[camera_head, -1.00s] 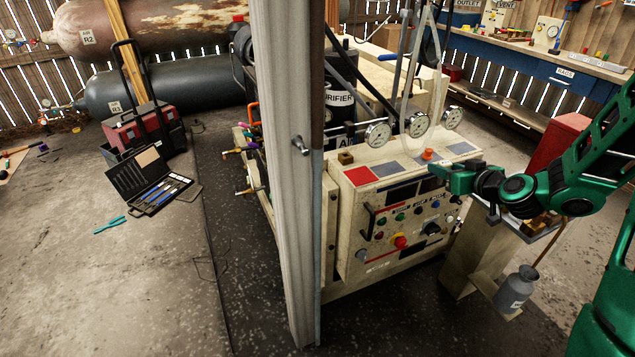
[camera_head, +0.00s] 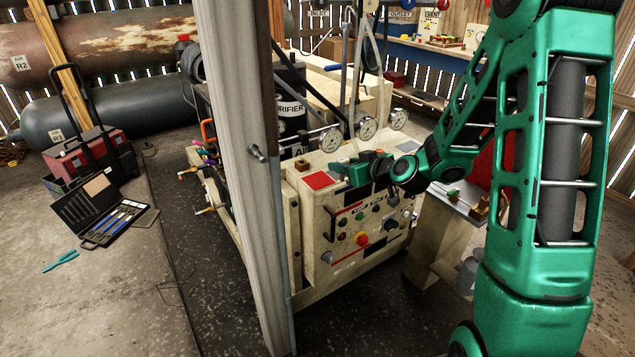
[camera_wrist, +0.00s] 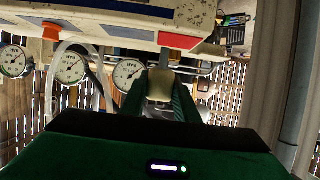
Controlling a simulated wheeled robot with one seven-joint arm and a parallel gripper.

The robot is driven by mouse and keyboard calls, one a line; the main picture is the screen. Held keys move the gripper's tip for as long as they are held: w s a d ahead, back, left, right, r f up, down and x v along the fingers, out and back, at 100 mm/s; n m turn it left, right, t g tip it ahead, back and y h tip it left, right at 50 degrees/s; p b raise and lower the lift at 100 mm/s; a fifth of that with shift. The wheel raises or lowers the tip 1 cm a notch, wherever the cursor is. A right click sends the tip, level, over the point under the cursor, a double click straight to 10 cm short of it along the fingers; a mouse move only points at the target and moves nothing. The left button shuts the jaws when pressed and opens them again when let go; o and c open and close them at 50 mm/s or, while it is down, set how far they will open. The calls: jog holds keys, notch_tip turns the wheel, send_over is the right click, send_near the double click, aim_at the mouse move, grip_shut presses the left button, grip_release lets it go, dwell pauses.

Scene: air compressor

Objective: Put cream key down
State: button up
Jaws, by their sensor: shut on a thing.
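My gripper (camera_head: 350,172) is above the sloping top of the cream control cabinet (camera_head: 342,250), just right of its red square (camera_head: 318,180). In the wrist view, the two green fingers (camera_wrist: 161,88) are shut on a small cream piece (camera_wrist: 160,84), which I take as the cream key. It is in the air, in front of the cabinet edge, and I cannot see it touching any surface. The head view does not show the key clearly. The red square also shows in the wrist view (camera_wrist: 178,40).
A wooden post (camera_head: 250,180) stands close left of the cabinet. Round gauges (camera_head: 367,128) and hoses rise behind the panel. A small brass block (camera_head: 302,165) sits on the cabinet's top left. A side stand (camera_head: 440,235) is at the right. Floor at left holds an open tool case (camera_head: 100,212).

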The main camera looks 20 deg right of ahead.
jog(key=w+a+r, duration=0.5)
jog(key=w+r, duration=0.1)
jog(key=w, duration=0.1)
send_over(318, 179)
jog(key=shift+s+f, duration=0.1)
jog(key=shift+f, duration=4.65)
jog(key=o, duration=1.1)
jog(key=shift+f, duration=0.1)
jog(key=shift+c, duration=0.2)
jog(key=v, duration=1.2)
jog(key=shift+s+a, duration=0.1)
jog(key=shift+s, duration=0.05)
